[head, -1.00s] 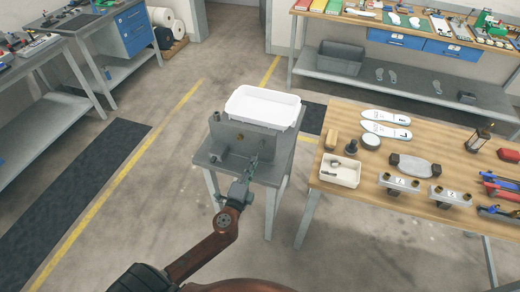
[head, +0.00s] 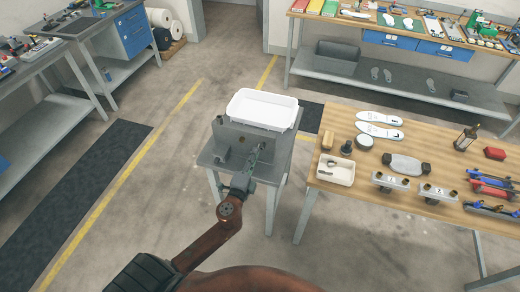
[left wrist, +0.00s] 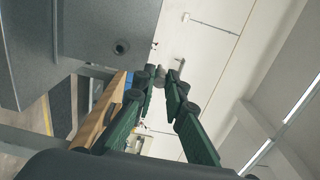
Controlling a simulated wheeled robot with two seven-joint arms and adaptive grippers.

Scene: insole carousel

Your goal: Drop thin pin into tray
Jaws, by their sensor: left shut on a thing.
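A white rectangular tray (head: 262,123) sits on the back of a small grey stand (head: 210,157). My left gripper (head: 257,153) is in front of the stand's upright plate, below and in front of the tray. In the left wrist view its green fingers (left wrist: 165,77) come close together at the tips. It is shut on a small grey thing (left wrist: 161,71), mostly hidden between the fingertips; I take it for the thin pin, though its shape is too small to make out. My right gripper is not in view.
The stand's plate has a round hole (left wrist: 120,47). A wooden table (head: 430,160) on the right holds a small white bin (head: 336,180), insoles (head: 380,131) and fixtures (head: 390,182). Open floor lies left of the stand.

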